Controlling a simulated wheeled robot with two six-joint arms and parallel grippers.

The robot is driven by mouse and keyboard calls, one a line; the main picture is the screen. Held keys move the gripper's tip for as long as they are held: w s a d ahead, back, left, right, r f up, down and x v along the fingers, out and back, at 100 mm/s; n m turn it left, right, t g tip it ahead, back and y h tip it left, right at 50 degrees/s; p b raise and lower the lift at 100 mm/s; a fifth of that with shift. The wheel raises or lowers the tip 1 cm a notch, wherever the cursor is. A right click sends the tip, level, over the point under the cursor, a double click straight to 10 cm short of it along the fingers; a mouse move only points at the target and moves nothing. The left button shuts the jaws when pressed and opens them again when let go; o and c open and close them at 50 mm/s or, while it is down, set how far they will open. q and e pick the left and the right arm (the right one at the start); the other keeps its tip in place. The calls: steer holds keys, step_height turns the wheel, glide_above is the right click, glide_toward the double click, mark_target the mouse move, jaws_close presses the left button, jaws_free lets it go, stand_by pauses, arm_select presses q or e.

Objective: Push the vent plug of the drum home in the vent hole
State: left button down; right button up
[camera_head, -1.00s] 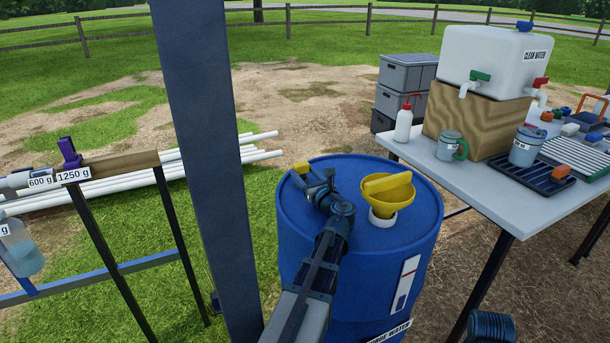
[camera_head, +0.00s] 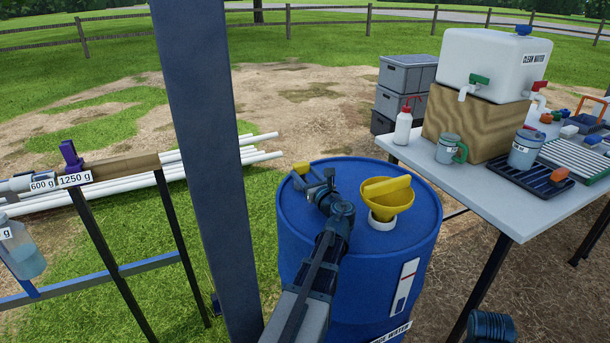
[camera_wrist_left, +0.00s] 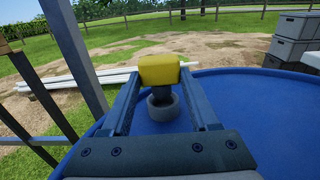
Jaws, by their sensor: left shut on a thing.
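The blue drum (camera_head: 332,255) stands upright in the middle of the head view. The vent plug (camera_head: 302,168) has a yellow cap and shows at the drum top's far left. In the left wrist view the cap (camera_wrist_left: 159,70) is between the fingers of my left gripper (camera_wrist_left: 160,78), which is shut on it. Its dark stem (camera_wrist_left: 161,93) points down at the grey ring of the vent hole (camera_wrist_left: 163,111). The cap is above the ring with stem showing between; the stem's lower end seems within the ring, but its depth is hidden. My right gripper is not in view.
A yellow funnel (camera_head: 388,196) stands on the drum top, right of my left gripper. A table (camera_head: 478,192) with a water tank (camera_head: 492,62) is to the right. A weight rack (camera_head: 122,166) is at left, near a grey post (camera_head: 196,130).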

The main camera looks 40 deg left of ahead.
arm_select(q)
steer(key=shift+f+b, duration=1.15)
stand_by(0.5)
steer(key=shift+c, duration=0.3)
jaws_free()
steer(key=v, duration=1.4)
steer(key=shift+a, duration=0.1)
steer(key=x, duration=1.4)
steer(key=shift+r, duration=0.1)
steer(key=shift+s, duration=0.1)
